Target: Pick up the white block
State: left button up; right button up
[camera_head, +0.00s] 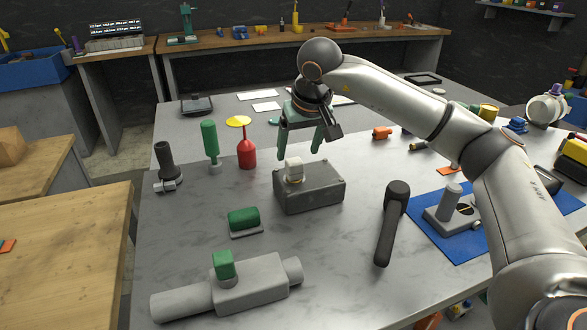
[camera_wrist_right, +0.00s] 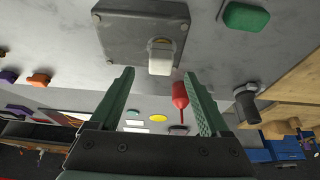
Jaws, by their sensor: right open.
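The white block (camera_head: 293,168) stands on top of a grey box (camera_head: 320,190) in the middle of the table. My right gripper (camera_head: 301,150) is open and empty, just above and behind the block, with its green fingers pointing down. In the right wrist view the block (camera_wrist_right: 161,58) shows beyond and between the two open fingertips (camera_wrist_right: 162,75), apart from them. The block's lower part sits at a small mount on the grey box (camera_wrist_right: 138,32). My left gripper is not in view.
A green block (camera_head: 243,220) and a grey cylinder part (camera_head: 250,285) lie in front. A black hammer-like tool (camera_head: 390,225) and blue mat (camera_head: 455,252) are at right.

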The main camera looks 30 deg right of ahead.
aim_at(295, 161)
jog(key=shift+x, duration=3.05)
jog(key=shift+w+r, duration=0.15)
grip_shut()
